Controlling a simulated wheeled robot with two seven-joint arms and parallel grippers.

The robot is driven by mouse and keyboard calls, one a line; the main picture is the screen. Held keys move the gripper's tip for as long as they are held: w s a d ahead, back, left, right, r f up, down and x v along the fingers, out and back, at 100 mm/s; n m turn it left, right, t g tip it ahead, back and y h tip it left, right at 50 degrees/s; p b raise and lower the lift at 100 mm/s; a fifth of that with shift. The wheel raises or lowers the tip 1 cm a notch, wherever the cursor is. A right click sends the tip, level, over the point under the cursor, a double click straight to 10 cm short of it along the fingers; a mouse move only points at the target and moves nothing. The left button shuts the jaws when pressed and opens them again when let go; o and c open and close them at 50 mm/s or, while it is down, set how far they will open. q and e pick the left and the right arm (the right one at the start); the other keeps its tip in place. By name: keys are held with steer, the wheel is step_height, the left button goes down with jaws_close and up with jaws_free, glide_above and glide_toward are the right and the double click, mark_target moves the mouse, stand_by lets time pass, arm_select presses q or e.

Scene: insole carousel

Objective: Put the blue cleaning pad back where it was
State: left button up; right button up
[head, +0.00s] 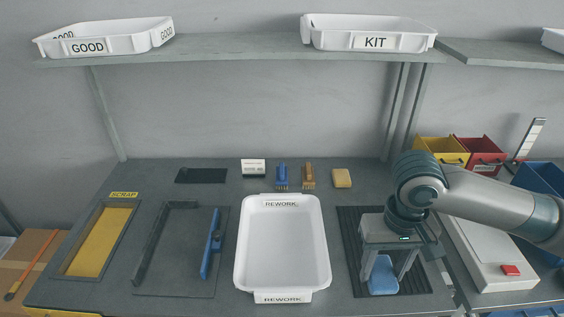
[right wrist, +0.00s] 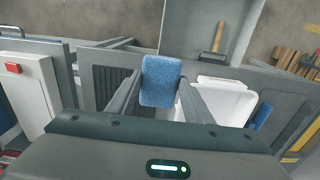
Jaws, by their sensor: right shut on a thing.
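The blue cleaning pad (head: 383,277) is between the fingers of my right gripper (head: 386,272), over the black ribbed mat (head: 350,230) to the right of the white REWORK tray (head: 283,202). In the right wrist view the pad (right wrist: 161,82) shows between the two fingers of the right gripper (right wrist: 161,90), which is shut on it. Whether the pad touches the mat or hangs above it I cannot tell. My left gripper is not in view.
A yellow sponge (head: 341,178), a brown brush (head: 308,176) and a blue brush (head: 282,177) stand in a row behind the tray. A white scale-like device (head: 490,262) with a red button is at the right. A shelf with GOOD (head: 88,48) and KIT (head: 375,42) bins hangs above.

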steer(key=shift+f, duration=0.1)
steer(key=s+a+f+b, duration=0.2)
steer(key=s+f, duration=0.4)
steer(key=f, duration=0.2)
steer(key=s+a+f+b, duration=0.2)
steer(key=s+f, duration=0.4)
steer(key=f, duration=0.2)
steer(key=s+a+f+b, duration=0.2)
steer(key=s+f, duration=0.5)
steer(key=f, duration=0.2)
steer(key=shift+s+b, duration=0.1)
steer(key=shift+b, duration=0.3)
steer(key=shift+s+a+f, duration=0.15)
steer(key=shift+s+f, duration=0.05)
steer(key=shift+s, duration=0.05)
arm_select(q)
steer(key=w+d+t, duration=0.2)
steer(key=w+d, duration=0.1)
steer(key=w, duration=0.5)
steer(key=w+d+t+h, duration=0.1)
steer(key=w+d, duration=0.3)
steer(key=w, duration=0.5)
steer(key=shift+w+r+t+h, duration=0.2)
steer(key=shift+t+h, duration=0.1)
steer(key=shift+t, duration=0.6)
arm_select(e)
steer(key=shift+w, duration=0.1)
